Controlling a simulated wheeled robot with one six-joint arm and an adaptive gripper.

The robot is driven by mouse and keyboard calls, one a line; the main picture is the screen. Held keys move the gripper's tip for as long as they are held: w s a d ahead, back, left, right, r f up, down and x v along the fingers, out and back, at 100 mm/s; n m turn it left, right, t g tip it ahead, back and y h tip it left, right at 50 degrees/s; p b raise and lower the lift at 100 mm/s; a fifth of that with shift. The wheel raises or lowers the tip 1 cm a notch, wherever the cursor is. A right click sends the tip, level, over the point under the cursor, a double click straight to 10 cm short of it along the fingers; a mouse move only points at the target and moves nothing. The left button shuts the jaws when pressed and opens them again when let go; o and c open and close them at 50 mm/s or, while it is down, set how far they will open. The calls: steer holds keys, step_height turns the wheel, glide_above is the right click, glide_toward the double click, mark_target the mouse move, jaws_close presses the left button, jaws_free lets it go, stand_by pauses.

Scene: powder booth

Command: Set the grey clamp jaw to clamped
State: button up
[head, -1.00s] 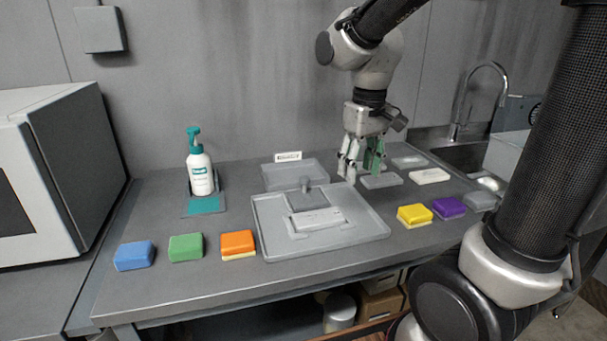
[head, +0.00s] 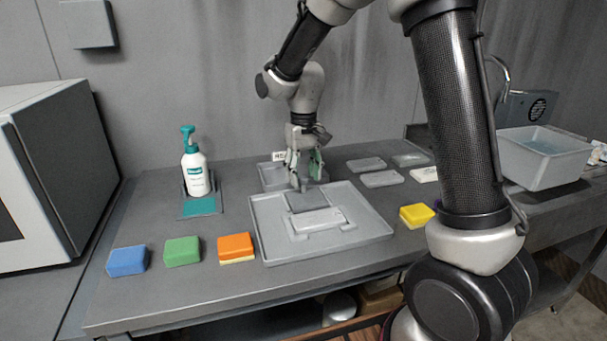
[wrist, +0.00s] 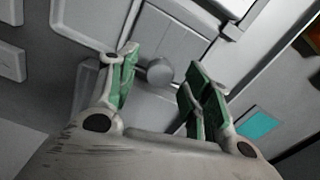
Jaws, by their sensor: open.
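The grey clamp jaw (head: 306,202) is a flat plate at the back of the large grey tray (head: 372,233), behind a pale block (head: 318,219). In the wrist view the jaw plate (wrist: 180,22) has a round grey knob (wrist: 160,72) at its edge. My gripper (head: 304,182) points down over the back edge of the tray. Its green-padded fingers are open in the wrist view (wrist: 158,78), one on each side of the knob, with gaps visible. In the head view my fingers hide the knob. I cannot tell whether they reach down to its height.
A smaller grey tray (head: 270,178) lies behind my gripper. A pump bottle (head: 196,172) stands on the left. Blue (head: 127,260), green (head: 182,251), orange (head: 236,248) and yellow (head: 415,215) sponges line the front. Flat grey pads (head: 380,179) lie on the right. A basin (head: 543,158) stands far right.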

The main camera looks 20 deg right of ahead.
mark_target(306, 198)
steer(key=shift+f, duration=0.25)
jaws_close()
steer(key=shift+s, duration=1.35)
jaws_free()
steer(key=shift+w+r, duration=0.1)
step_height(306, 198, up, 12)
